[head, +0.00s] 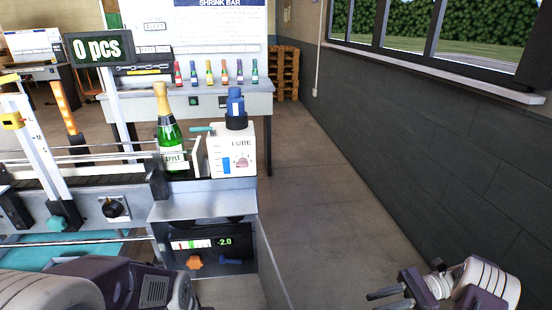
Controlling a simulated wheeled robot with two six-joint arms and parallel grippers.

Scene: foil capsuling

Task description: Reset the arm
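My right gripper (376,301) is at the bottom right, its dark fingers pointing left over the floor. The fingers are apart with nothing between them, and it touches nothing. My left arm comes in at the bottom left, in front of the machine. Its dark wrist part shows at the bottom edge, but its fingers are out of frame. A green bottle (171,131) with a gold foil top stands upright on the conveyor, beside the white LUBE box (232,152).
Several small coloured bottles line the back bench (205,88). Floor is clear between machine and dark right wall (440,160).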

